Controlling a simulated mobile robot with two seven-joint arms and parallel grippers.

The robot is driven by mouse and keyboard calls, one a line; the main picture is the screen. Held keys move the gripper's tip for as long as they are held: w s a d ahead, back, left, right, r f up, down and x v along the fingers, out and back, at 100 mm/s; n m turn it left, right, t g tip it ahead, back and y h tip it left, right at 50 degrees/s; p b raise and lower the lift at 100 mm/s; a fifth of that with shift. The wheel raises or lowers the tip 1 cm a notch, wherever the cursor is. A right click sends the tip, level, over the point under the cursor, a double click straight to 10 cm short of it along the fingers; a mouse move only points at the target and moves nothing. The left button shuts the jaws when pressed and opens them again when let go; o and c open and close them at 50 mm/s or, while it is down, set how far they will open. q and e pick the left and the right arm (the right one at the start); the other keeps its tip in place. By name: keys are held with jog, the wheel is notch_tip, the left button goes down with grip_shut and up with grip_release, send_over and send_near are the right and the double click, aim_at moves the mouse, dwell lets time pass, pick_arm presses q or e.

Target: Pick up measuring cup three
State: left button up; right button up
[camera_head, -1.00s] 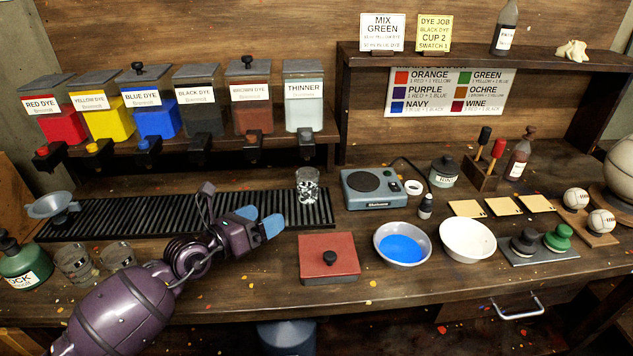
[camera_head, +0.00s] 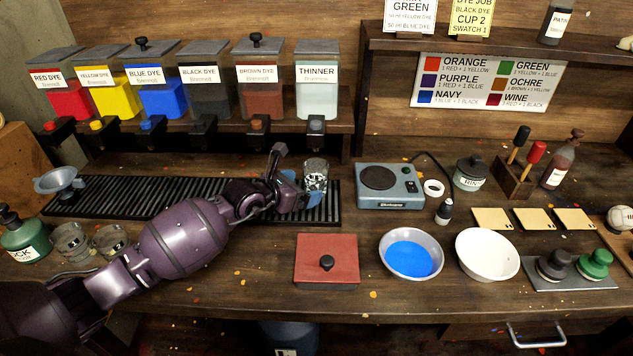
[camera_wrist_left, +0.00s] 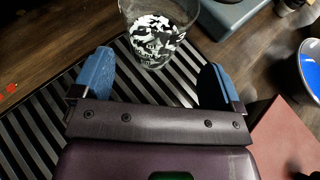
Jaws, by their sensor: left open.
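A clear measuring cup (camera_head: 315,177) with black and white markings stands upright on the right end of the black ribbed rack, under the thinner dispenser. It also shows in the left wrist view (camera_wrist_left: 158,32), just beyond the fingertips. My left gripper (camera_head: 302,190) is open, its blue fingers apart and empty, with the cup ahead of them. In the left wrist view the gripper (camera_wrist_left: 157,78) has ribbed rack between its fingers. Two more clear cups (camera_head: 72,241) (camera_head: 110,241) stand at the left front of the bench. My right gripper is not in view.
The black ribbed rack (camera_head: 140,198) runs under the dye dispensers. A scale (camera_head: 390,188) stands right of the cup. A red lidded box (camera_head: 327,262), a bowl of blue liquid (camera_head: 411,254) and a white bowl (camera_head: 487,253) sit in front.

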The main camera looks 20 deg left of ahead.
aim_at(307, 185)
pick_arm(q)
jog(key=x, duration=0.2)
jog(key=b+x, duration=0.1)
jog(key=x, duration=0.1)
jog(key=shift+w+a+f, duration=0.25)
jog(key=shift+a, duration=0.05)
jog(key=shift+w+d+f, duration=0.1)
jog(key=shift+w+d, duration=0.15)
jog(key=shift+w, duration=0.2)
jog(key=c, duration=1)
jog(key=shift+c, duration=0.2)
